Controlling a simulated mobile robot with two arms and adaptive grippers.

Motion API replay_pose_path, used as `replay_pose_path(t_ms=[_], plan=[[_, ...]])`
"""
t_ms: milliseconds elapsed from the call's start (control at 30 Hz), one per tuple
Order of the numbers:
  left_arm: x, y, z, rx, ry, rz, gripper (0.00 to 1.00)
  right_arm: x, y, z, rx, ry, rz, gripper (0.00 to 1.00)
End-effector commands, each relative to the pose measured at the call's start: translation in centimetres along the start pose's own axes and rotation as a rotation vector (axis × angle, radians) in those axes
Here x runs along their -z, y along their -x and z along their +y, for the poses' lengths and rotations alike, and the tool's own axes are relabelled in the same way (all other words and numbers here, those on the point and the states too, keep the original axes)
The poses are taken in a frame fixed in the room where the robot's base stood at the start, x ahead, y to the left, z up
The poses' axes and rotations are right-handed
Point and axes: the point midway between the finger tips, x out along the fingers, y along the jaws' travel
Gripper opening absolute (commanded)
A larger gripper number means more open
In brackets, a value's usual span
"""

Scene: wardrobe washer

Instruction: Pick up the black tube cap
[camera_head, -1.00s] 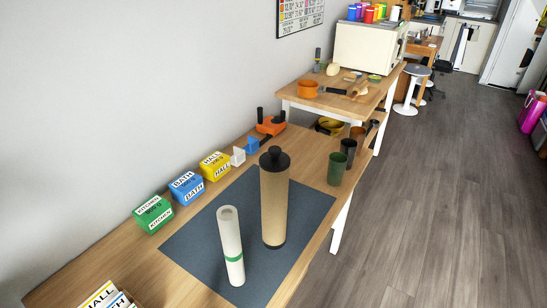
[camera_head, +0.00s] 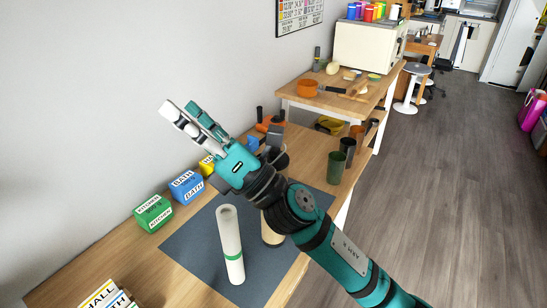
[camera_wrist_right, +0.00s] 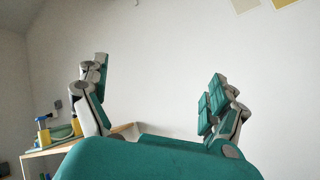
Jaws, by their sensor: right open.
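The tall tan tube (camera_head: 271,236) stands on the dark mat (camera_head: 190,252). My right arm crosses in front of its upper part, and its black cap is hidden in the head view. My right gripper (camera_head: 184,108) is raised above the table, pointing up and left toward the wall. It is open and empty, with its fingers wide apart in the right wrist view (camera_wrist_right: 158,75). The cap does not show in the wrist view either. My left gripper is not in view.
A white roll with a green band (camera_head: 230,245) stands on the mat beside the tube. Green (camera_head: 153,213), blue (camera_head: 186,187) and yellow (camera_head: 207,166) labelled boxes line the wall. A green cup (camera_head: 336,167) stands near the table's right edge.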

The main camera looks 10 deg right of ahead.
Motion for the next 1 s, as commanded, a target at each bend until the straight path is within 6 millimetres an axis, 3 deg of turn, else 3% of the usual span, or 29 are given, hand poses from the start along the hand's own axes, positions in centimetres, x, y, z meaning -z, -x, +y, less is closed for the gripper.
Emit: replay_pose_path(t_ms=[33,100,200,300,400,467,533,633,800,867,900,1000], plan=[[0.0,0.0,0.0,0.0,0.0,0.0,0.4,1.6,-1.7,2.1,-0.116,0.164,0.112,0.96],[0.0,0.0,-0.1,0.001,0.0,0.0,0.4,4.4,-2.8,4.3,-0.272,0.387,0.267,0.96],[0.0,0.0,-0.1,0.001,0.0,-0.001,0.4,8.4,-2.7,5.5,-0.492,0.701,0.496,0.96],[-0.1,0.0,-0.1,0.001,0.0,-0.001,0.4,11.3,-1.3,4.3,-0.702,1.002,0.739,0.96],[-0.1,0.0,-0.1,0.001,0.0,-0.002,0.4,12.0,0.8,1.2,-0.9,1.273,1.005,0.96],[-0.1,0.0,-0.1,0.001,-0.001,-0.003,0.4,11.0,2.2,-1.2,-1.009,1.414,1.182,0.96],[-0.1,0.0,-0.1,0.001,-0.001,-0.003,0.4,8.6,3.7,-4.1,-1.12,1.548,1.402,0.96],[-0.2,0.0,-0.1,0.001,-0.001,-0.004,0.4,3.3,5.5,-7.2,-1.239,1.666,1.721,0.96],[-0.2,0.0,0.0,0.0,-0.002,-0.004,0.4,-5.9,7.3,-8.8,-1.326,1.687,2.169,0.96],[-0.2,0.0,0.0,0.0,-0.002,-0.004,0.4,-8.2,7.7,-8.7,-1.334,1.665,2.275,0.96],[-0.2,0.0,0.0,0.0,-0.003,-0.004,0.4,-9.3,7.9,-8.6,1.328,-1.643,-2.314,0.96],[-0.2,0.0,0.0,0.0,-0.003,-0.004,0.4,-10.9,8.3,-8.5,1.293,-1.572,-2.323,0.96]])
